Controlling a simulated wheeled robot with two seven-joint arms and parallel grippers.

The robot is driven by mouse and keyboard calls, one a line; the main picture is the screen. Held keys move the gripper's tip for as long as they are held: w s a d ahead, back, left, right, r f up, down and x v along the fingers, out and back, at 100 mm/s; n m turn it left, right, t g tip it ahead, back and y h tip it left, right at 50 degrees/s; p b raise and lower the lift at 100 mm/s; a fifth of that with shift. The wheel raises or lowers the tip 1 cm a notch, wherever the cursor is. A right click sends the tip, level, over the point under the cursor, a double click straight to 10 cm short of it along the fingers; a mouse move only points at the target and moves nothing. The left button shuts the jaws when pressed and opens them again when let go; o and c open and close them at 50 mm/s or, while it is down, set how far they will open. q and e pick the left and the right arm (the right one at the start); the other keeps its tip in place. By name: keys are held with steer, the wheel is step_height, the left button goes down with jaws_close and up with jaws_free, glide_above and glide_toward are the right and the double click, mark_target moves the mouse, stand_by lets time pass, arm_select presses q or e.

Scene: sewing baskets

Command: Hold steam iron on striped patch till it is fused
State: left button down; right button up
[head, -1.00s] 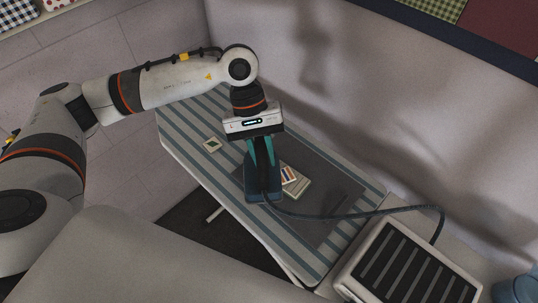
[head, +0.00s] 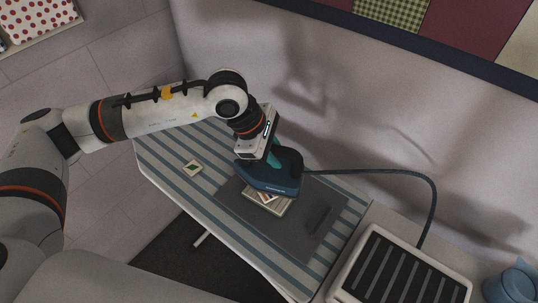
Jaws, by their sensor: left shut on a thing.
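The steam iron (head: 268,179) is dark blue, with a cord running off to the right. My left gripper (head: 274,154) is shut on its handle from above. The iron is over the far part of the striped patch (head: 267,198), hiding some of it. The patch lies on a pale, green-edged square of cloth (head: 281,210) on the dark grey mat (head: 300,222). I cannot tell for sure whether the soleplate touches the patch; it looks slightly raised and turned. My right gripper is not in view.
The mat lies on a blue-and-white striped ironing board (head: 213,150). A small cream-and-green square (head: 192,167) lies at the board's left. A white stand with a dark ribbed plate (head: 398,270) is at the right; the cord (head: 432,195) loops above it. A blue object (head: 512,283) is at bottom right.

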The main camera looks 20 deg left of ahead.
mark_target(270, 169)
arm_select(q)
steer(key=shift+f+b, duration=0.95)
steer(key=shift+f, duration=2.05)
steer(key=shift+f+b, duration=0.4)
steer(key=shift+b, duration=0.15)
steer(key=shift+f, duration=0.15)
stand_by(4.3)
